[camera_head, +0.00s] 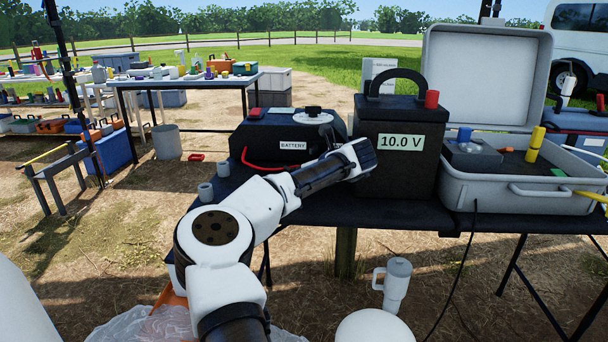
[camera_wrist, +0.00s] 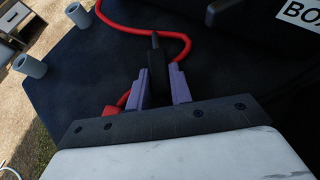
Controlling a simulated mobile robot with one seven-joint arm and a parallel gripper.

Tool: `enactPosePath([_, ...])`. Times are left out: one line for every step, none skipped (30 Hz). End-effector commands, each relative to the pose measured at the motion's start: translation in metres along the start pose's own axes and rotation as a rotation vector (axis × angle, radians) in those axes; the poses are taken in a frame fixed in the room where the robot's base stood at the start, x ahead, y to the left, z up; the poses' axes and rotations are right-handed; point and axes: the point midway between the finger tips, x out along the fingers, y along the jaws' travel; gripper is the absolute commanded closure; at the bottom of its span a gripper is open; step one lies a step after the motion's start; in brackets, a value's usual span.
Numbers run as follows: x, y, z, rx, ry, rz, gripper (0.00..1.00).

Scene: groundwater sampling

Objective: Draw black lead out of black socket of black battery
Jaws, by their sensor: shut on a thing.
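My gripper (camera_wrist: 160,88) is shut on a black, stick-like piece (camera_wrist: 155,66) that looks like the black lead's plug; its thin end points away from the wrist. A dark surface is behind it, and I cannot tell whether it touches anything there. In the head view my gripper (camera_head: 364,154) is in front of the black battery (camera_head: 398,166), which has a handle and a "10.0 V" label. The battery has a red socket (camera_head: 432,99) on top. The black socket cannot be made out; the fingertips are hidden in the head view.
A black box (camera_head: 270,139) labelled "BATTERY" stands left of the battery, with a red lead (camera_head: 262,167) in front; that lead curves behind my fingers (camera_wrist: 184,42). An open grey case (camera_head: 515,192) is at right.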

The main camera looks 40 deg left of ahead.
Motion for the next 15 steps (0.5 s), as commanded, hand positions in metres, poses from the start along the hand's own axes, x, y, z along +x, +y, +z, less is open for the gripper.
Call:
enactPosePath([0.0000, 0.0001, 0.0000, 0.000, 0.001, 0.000, 1.00])
enactPosePath([0.0001, 0.0001, -0.0002, 0.000, 0.001, 0.000, 1.00])
enactPosePath([0.0003, 0.0001, -0.0005, 0.000, 0.001, 0.000, 1.00])
enactPosePath([0.0005, 0.0001, -0.0009, 0.000, 0.001, 0.000, 1.00])
enactPosePath([0.0008, 0.0001, -0.0012, 0.000, 0.001, 0.000, 1.00])
enactPosePath([0.0012, 0.0001, -0.0018, 0.000, 0.001, 0.000, 1.00])
enactPosePath([0.0015, 0.0001, -0.0023, 0.000, 0.001, 0.000, 1.00])
enactPosePath([0.0019, 0.0001, -0.0028, 0.000, 0.001, 0.000, 1.00])
enactPosePath([0.0023, 0.0001, -0.0036, 0.001, 0.001, 0.000, 1.00])
enactPosePath([0.0026, 0.0002, -0.0042, 0.001, 0.002, 0.000, 1.00])
enactPosePath([0.0029, 0.0002, -0.0048, 0.001, 0.002, 0.000, 1.00])
enactPosePath([0.0033, 0.0002, -0.0056, 0.001, 0.003, 0.000, 1.00])
enactPosePath([0.0036, 0.0002, -0.0062, 0.001, 0.003, 0.000, 1.00])
enactPosePath([0.0039, 0.0003, -0.0068, 0.001, 0.004, 0.001, 1.00])
enactPosePath([0.0043, 0.0003, -0.0075, 0.001, 0.004, 0.001, 1.00])
